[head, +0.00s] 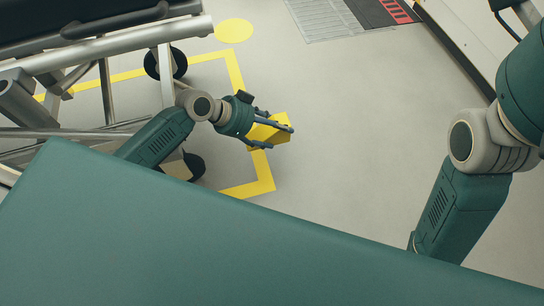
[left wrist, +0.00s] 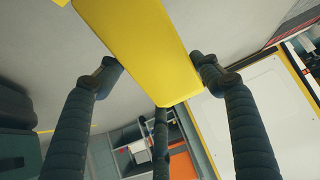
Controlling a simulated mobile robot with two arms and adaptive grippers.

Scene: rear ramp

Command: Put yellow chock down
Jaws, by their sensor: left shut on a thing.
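The yellow chock (head: 268,130) is held in my left gripper (head: 274,135), over the floor by the right edge of a yellow floor outline. In the left wrist view the chock (left wrist: 140,45) fills the top middle, with the dark fingers of my left gripper (left wrist: 158,78) on both sides of it and a third finger below. The head view does not show clearly how high the chock is above the floor. My right arm shows at the right, but its gripper is out of the picture.
A wheeled metal-framed trolley (head: 110,48) stands at the upper left, with dark wheels (head: 166,62). A yellow outline (head: 262,172) and a yellow disc (head: 234,31) mark the grey floor. A ramp-like plate (head: 325,16) lies at the top. Floor right of the chock is clear.

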